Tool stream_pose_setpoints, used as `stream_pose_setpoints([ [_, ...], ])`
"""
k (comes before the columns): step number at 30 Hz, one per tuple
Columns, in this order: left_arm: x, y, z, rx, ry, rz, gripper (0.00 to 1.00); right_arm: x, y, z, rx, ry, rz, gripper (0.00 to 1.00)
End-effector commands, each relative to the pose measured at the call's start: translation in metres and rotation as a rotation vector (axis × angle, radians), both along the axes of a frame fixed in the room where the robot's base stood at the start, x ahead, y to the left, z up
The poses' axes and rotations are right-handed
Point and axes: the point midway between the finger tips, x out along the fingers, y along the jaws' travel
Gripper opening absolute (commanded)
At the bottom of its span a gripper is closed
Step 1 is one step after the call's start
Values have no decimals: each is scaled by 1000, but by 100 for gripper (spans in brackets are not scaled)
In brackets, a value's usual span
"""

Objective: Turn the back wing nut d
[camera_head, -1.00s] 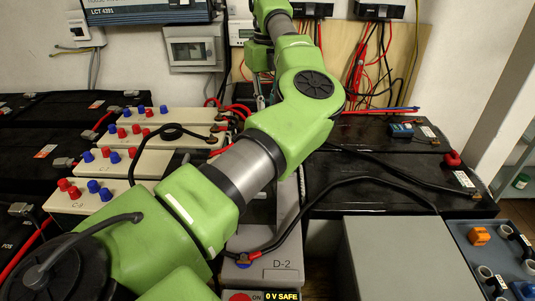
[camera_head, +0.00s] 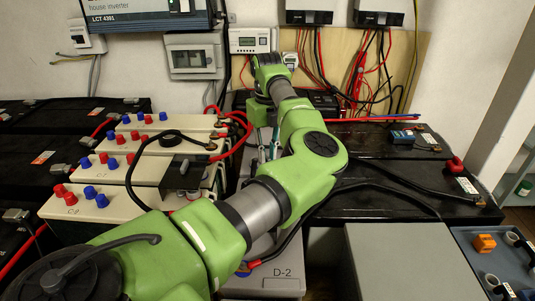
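My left arm comes in from the lower left and reaches to the back of the grey battery row marked D-2 (camera_head: 282,284). Its wrist bends down at the back, and my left gripper (camera_head: 263,138) points downward there, between the cream blocks and the black batteries. Its fingertips are small and partly hidden by my arm, so I cannot tell whether they are open or touch anything. The back wing nut d is not visible; my arm covers that area. A blue wing nut (camera_head: 243,270) with a red lug shows at the front D-2 block. My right gripper is not in view.
Cream battery blocks (camera_head: 80,207) with several red and blue nuts stand left. A black cable (camera_head: 375,183) crosses the black batteries (camera_head: 390,203) at right. A grey box (camera_head: 405,260) and a tray with an orange part (camera_head: 484,242) are front right. Wall boxes hang behind.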

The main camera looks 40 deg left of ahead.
Motion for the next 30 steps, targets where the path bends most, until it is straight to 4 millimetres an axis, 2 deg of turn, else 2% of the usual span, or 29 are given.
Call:
stream_pose_setpoints([
  [3, 0, 0, 0, 0, 0, 0, 15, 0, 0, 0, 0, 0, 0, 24],
  [4, 0, 0, 0, 0, 0, 0, 13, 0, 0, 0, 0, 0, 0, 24],
  [6, 0, 0, 0, 0, 0, 0, 0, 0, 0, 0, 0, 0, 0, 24],
  [20, 1, 0, 1, 0, 0, 53, 0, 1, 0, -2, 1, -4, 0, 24],
  [26, 3, -1, 2, -1, -1, 175, 0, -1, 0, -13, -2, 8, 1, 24],
  [30, 5, -1, 2, -1, 0, 297, 0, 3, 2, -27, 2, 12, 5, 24],
])
